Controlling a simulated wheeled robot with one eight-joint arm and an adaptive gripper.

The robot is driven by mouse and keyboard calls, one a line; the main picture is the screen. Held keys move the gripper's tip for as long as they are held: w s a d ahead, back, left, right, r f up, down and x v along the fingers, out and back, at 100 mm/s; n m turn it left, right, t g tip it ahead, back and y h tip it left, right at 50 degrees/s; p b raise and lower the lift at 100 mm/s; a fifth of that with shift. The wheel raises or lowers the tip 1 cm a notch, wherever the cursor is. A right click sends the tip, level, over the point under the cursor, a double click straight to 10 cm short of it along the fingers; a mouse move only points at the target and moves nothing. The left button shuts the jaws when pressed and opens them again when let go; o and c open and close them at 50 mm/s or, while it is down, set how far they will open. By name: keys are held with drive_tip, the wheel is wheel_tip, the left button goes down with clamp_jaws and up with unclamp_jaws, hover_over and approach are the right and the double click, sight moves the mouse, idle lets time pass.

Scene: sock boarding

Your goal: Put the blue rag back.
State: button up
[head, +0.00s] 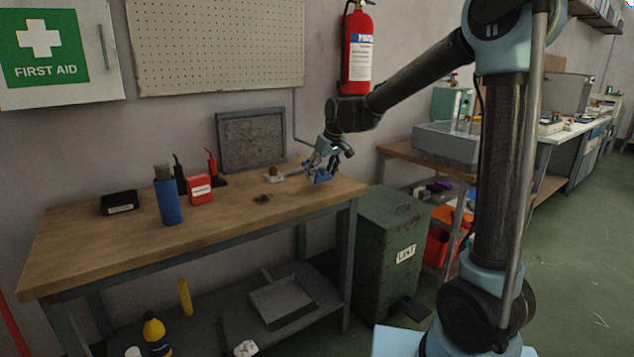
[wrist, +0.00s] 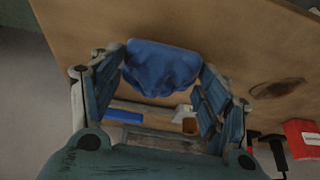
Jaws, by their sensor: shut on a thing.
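The blue rag (head: 320,175) is at the right end of the wooden workbench (head: 110,240). In the wrist view the rag (wrist: 160,70) is a rumpled blue bundle between the two fingers. My gripper (head: 322,165) is shut on it, pointing down near the bench's right end. In the wrist view my gripper (wrist: 163,72) has one finger on each side of the rag. I cannot tell whether the rag touches the bench top.
A dark stain (head: 262,198) and a small white item with a brown knob (head: 276,174) are near the rag. A blue cylinder (head: 168,200), red box (head: 200,189) and black box (head: 119,203) stand left. A green lidded bin (head: 385,240) stands right of the bench.

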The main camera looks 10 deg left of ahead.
sight(321, 178)
drive_tip(key=shift+f, duration=1.5)
drive_tip(key=o, duration=0.9)
drive_tip(key=shift+o, duration=0.2)
drive_tip(key=v, duration=1.2)
